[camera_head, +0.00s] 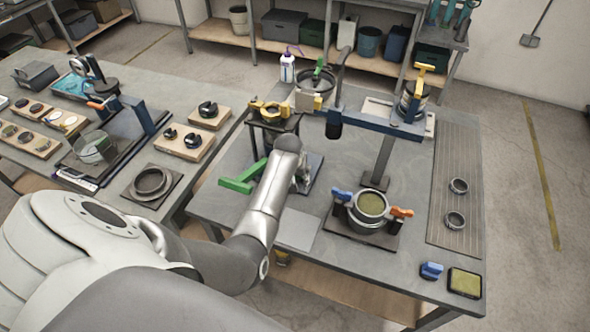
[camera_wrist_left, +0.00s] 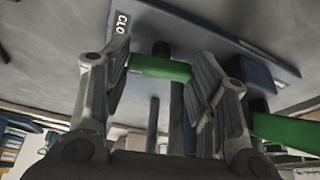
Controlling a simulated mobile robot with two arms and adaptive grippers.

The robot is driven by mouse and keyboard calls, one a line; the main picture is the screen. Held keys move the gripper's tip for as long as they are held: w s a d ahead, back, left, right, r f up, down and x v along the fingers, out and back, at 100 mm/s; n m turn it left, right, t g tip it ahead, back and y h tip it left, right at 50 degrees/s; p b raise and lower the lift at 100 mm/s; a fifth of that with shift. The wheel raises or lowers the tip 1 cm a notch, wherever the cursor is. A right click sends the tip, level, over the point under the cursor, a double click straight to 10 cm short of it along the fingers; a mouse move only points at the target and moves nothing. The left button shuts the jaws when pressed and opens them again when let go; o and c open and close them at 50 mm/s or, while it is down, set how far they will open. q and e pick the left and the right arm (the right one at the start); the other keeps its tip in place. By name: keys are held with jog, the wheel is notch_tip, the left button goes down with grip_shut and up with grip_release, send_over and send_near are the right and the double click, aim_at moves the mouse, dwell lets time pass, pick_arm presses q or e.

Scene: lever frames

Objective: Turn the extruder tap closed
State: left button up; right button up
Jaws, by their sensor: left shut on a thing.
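The extruder tap's lever looks like the green bar (camera_head: 243,179) in the head view, sticking out to the left of my left arm near the bench's left edge. My left gripper (camera_head: 302,178) is mostly hidden behind my own wrist there. In the left wrist view, a green bar (camera_wrist_left: 160,68) lies between the two fingers of my left gripper (camera_wrist_left: 160,75), which is shut on it. More green (camera_wrist_left: 288,132) shows right of the right finger. A plate (camera_wrist_left: 205,35) behind carries a partly hidden label reading "CLO". My right gripper is not in view.
A clamped round pot (camera_head: 369,207) with blue and orange handles stands right of my arm. A squeeze bottle (camera_head: 287,68) stands at the back. Bare bench (camera_head: 415,245) lies at the right front.

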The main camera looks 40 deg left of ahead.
pick_arm(q)
jog(key=shift+r+m, duration=0.1)
jog(key=shift+m, duration=0.4)
jog(key=o, duration=1)
jog(key=v, duration=1.2)
jog(key=shift+a, duration=0.15)
jog(key=shift+s, duration=0.1)
